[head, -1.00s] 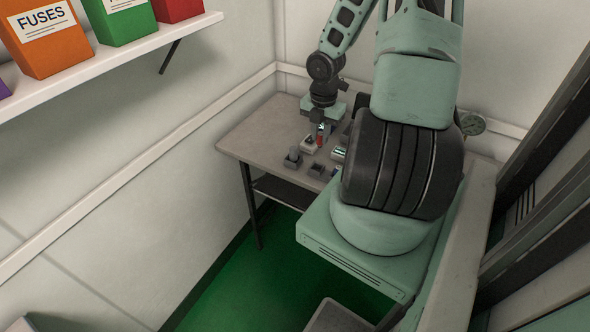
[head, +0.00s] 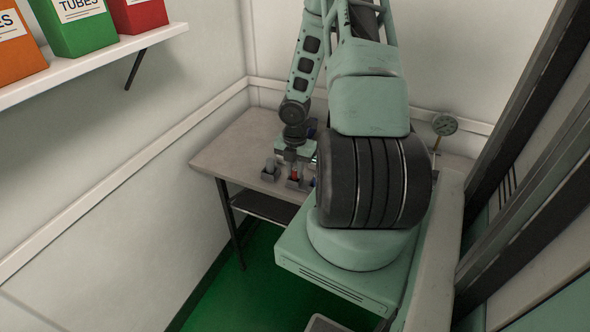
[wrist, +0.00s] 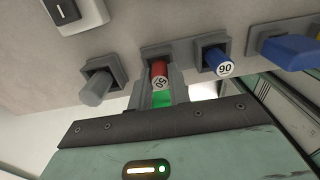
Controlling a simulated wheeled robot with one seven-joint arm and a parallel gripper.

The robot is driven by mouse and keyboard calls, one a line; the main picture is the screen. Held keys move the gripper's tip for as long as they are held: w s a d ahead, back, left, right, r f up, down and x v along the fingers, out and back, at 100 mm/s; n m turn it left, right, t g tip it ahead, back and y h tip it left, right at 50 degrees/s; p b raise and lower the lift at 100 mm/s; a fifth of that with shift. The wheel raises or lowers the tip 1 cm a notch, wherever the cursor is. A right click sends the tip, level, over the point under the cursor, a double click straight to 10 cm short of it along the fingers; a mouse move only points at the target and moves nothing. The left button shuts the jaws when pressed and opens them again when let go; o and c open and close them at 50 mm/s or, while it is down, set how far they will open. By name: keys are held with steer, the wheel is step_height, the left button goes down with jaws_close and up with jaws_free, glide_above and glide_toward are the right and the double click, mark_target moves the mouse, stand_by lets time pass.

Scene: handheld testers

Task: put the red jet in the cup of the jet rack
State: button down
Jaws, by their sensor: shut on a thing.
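The red jet (wrist: 159,72), with a number on its round end, is held between the fingers of my gripper (wrist: 160,84) in the wrist view. It lines up with the middle square grey cup (wrist: 147,53) of the jet rack; I cannot tell whether it is fully seated there. In the head view the red jet (head: 294,173) shows under my gripper (head: 292,164), low at the cup. A grey jet (wrist: 96,88) stands in the left cup (wrist: 115,65). A blue numbered jet (wrist: 217,63) stands in the right cup (wrist: 206,42).
A blue thing (wrist: 290,49) on a grey base lies further right in the wrist view. A white switch-like box (wrist: 68,12) is at top left. The table (head: 225,152) is bare at its left. A shelf (head: 95,68) with bins hangs on the wall. A dial gauge (head: 445,125) is at right.

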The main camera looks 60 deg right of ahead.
mark_target(295, 169)
steer(key=shift+f, duration=0.15)
steer(key=c, duration=1.3)
jaws_free()
step_height(295, 169, up, 12)
steer(key=p, duration=0.4)
steer(key=w+a+r+m, duration=0.2)
steer(key=a+r, duration=0.2)
steer(key=a, duration=0.4)
steer(key=w+a+r+m+h, duration=0.1)
steer(key=w+a+r+m, duration=0.15)
steer(key=a, duration=0.65)
steer(key=w+a+r+m, duration=0.15)
steer(key=a+r, duration=0.25)
steer(key=a, duration=0.4)
steer(key=s+a+r+m, duration=0.1)
steer(key=s+a+r, duration=0.1)
steer(key=s+a, duration=0.2)
steer(key=s+a+r+m+y, duration=0.1)
steer(key=s+a, duration=0.4)
steer(key=a, duration=0.5)
steer(key=s+a+r+m, duration=0.3)
steer(key=s+a+r, duration=0.1)
steer(key=a, duration=0.3)
steer(key=shift+s+a+r+y, duration=0.1)
steer(key=shift+s+y, duration=0.2)
steer(key=shift+s, duration=0.45)
